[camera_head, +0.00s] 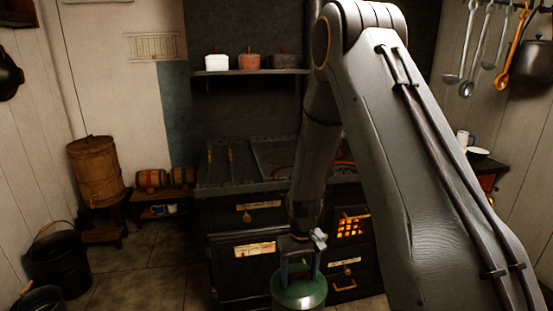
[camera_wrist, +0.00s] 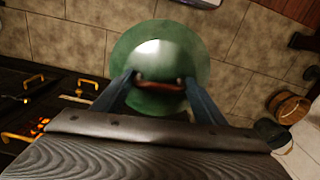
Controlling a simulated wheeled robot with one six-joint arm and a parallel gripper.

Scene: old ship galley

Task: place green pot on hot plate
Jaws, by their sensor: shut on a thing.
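The green pot (camera_head: 299,292) hangs from my gripper (camera_head: 300,262) in front of the stove, lower than the stove top, and is cut off by the bottom edge of the head view. In the wrist view, the pot's round green lid (camera_wrist: 160,48) has a brown handle, and my gripper (camera_wrist: 159,83) is shut on this handle. The dark stove (camera_head: 238,187) stands behind the pot. A reddish curved line (camera_head: 342,163) shows on its top at the right, perhaps the rim of the hot plate. My arm hides part of the stove top there.
Stove doors with brass handles (camera_wrist: 34,78) lie left of the pot in the wrist view. A shelf (camera_head: 240,72) with several small pots hangs above the stove. A wooden barrel (camera_head: 96,172) and a black bucket (camera_head: 60,262) stand left. Tiled floor (camera_head: 145,262) is clear between.

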